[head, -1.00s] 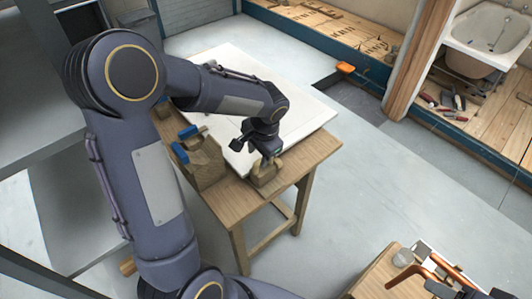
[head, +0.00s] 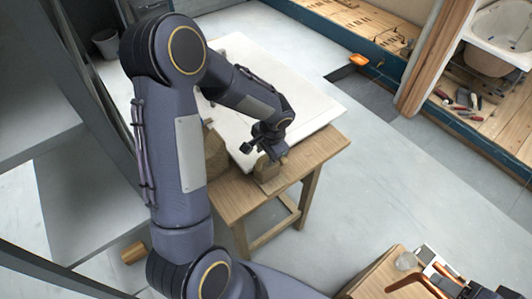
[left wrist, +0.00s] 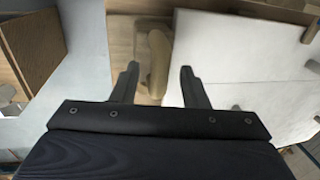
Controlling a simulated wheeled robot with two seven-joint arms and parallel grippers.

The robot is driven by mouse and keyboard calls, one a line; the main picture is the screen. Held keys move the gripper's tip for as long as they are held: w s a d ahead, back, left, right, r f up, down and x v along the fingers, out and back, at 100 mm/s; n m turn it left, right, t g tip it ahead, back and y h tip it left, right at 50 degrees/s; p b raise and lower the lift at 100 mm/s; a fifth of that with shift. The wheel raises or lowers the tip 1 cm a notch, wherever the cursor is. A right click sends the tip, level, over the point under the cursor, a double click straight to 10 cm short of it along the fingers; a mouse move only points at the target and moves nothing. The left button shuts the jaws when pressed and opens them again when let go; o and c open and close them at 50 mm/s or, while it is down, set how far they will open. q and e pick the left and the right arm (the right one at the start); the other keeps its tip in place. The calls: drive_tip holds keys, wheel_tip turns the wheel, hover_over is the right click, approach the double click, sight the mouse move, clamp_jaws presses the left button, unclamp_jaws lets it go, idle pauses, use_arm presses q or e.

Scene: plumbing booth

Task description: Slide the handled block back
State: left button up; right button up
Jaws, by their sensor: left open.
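The handled block (head: 267,172) is a tan wooden block near the front edge of the wooden bench (head: 318,160). In the left wrist view its rounded handle (left wrist: 158,62) stands between and slightly beyond my fingertips. My left gripper (head: 270,148) is right at the block, coming down from above; in the left wrist view its two fingers (left wrist: 159,84) are apart, with visible gaps beside the handle. I cannot tell whether either finger touches it. My arm and gripper hide part of the block. A dark shape at the head view's bottom right may be my right gripper, cut off.
A large white panel (head: 310,112) lies on the bench behind the block. Another wooden piece (head: 214,152) stands left of it, partly behind my arm. Open grey floor lies right of the bench.

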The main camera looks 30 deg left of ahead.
use_arm(q)
drive_tip(key=shift+f, duration=0.25)
drive_tip(key=shift+c, duration=0.2)
clamp_jaws()
drive_tip(key=shift+d+f, duration=0.1)
drive_tip(key=shift+d, duration=0.15)
drive_tip(key=d, duration=0.1)
drive_tip(key=s+d+b, duration=0.1)
drive_tip(key=d+b, duration=0.1)
drive_tip(key=shift+s+d, duration=0.2)
drive_tip(key=shift+s, duration=0.1)
